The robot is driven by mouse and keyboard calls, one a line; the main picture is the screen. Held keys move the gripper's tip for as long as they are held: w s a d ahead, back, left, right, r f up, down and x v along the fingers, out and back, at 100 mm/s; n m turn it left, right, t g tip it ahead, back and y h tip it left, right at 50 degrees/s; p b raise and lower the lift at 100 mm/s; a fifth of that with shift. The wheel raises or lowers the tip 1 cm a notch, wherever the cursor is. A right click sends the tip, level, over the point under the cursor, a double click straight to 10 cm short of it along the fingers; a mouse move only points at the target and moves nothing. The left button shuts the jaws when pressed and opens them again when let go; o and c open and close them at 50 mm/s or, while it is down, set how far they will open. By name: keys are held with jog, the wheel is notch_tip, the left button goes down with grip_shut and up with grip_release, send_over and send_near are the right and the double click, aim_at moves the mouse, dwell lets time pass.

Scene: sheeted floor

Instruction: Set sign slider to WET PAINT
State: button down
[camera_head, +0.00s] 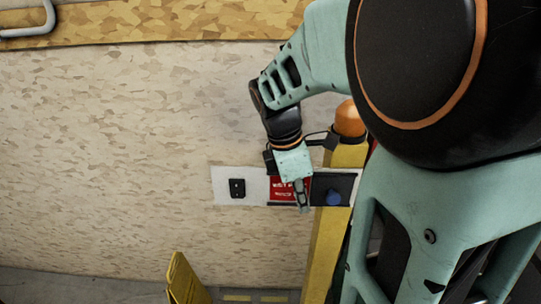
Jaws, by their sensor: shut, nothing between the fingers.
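The sign (225,187) is a wide white panel in front of the yellow post. It carries a black square fitting (237,188) on its left part. A red section with white lettering (281,193) shows in the middle, partly covered by my gripper; the lettering is too small to read surely. On the right is a dark section (346,184) with a round blue knob (333,197). My gripper (303,208) is shut and empty. Its fingertips are over the right part of the red section, left of the blue knob. I cannot tell whether they touch the sign.
A yellow post (325,250) with an orange ball top (349,119) stands behind the sign. A yellow board (186,280) rises at the bottom. Speckled sheeting (110,160) fills the left and is clear. A metal rail (28,31) is at top left.

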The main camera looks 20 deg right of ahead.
jog(key=v, duration=0.8)
jog(key=shift+r, duration=0.35)
jog(key=shift+d, duration=0.1)
